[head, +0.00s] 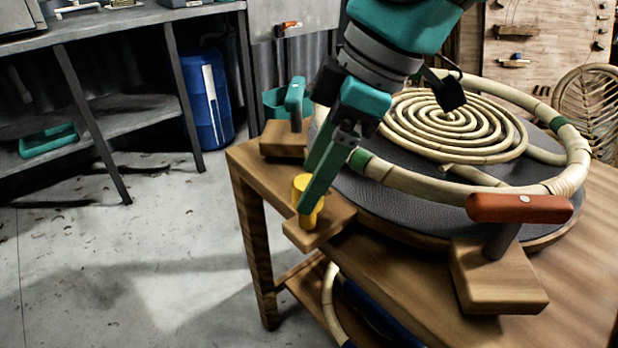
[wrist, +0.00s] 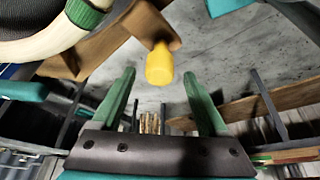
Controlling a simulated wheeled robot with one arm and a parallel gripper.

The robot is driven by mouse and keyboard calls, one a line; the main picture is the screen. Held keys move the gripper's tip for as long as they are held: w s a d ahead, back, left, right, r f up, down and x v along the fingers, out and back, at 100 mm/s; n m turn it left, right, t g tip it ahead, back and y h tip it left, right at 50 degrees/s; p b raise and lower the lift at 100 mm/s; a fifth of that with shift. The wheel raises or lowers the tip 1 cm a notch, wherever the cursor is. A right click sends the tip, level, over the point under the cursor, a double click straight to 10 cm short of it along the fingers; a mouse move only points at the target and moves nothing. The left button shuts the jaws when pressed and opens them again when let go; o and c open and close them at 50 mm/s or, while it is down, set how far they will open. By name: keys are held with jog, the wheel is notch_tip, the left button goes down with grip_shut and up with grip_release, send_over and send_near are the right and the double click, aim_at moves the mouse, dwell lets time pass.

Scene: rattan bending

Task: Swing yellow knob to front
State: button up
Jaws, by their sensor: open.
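The yellow knob (head: 299,185) stands upright on a wooden block (head: 300,235) at the left corner of the workbench. My gripper (head: 311,188) reaches down to it from above right, with its green fingers apart. One finger passes in front of the knob in the head view and hides part of it. In the wrist view the yellow knob (wrist: 159,66) shows in the gap between the two open fingertips (wrist: 158,80). I cannot tell whether a finger touches it.
A round dark board with a rattan coil (head: 450,125) and hoop fills the workbench (head: 590,235). A red-orange handle (head: 520,208) stands at the front right and a teal handle (head: 295,95) at the back left. The floor left of the bench is clear.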

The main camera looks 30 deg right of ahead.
jog(key=p+v, duration=0.2)
jog(key=v, duration=0.3)
jog(key=shift+d+r, duration=0.1)
jog(key=shift+r, duration=0.15)
jog(key=shift+s, duration=0.15)
